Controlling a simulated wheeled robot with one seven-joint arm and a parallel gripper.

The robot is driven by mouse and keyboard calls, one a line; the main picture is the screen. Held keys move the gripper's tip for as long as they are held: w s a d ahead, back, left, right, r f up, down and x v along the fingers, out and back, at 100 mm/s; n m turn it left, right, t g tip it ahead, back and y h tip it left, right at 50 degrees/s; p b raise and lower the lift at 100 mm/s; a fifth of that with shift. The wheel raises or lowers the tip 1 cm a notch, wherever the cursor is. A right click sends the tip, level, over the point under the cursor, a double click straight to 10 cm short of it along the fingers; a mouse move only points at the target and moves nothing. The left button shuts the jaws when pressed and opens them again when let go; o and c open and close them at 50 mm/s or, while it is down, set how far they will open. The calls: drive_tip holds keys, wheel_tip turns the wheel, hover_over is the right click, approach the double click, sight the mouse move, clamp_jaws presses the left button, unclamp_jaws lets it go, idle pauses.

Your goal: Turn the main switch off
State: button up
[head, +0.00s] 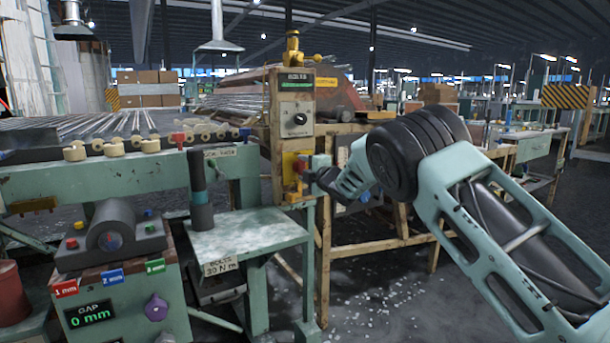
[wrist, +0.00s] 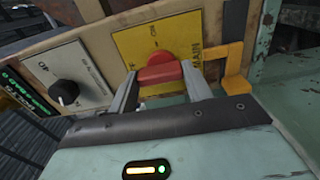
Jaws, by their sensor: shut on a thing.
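The main switch is a red knob (wrist: 160,68) on a yellow plate (wrist: 132,42) marked MAIN, with ON lettering near its top edge in the wrist view. In the head view the red knob (head: 299,166) sits low on the tall panel post. My gripper (head: 318,176) reaches it from the right. In the wrist view my gripper's two fingers (wrist: 160,80) are shut on the red knob, one on each side. The knob's bar lies crosswise between the fingers. Its lower part and any lower lettering are partly hidden by my gripper.
Above the switch is the BOLTS panel (head: 295,95) with a black dial (head: 300,119), which also shows in the wrist view (wrist: 64,92). A yellow bracket (wrist: 232,75) stands close right of the fingers. A green bench (head: 245,235) is to the left.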

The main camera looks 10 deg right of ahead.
idle(0.3)
drive_tip(key=shift+f, duration=0.1)
drive_tip(key=o, duration=1)
drive_tip(key=shift+s, duration=0.15)
drive_tip(key=p+v, duration=0.1)
drive_tip(key=v, duration=1.6)
drive_tip(key=shift+s, duration=0.1)
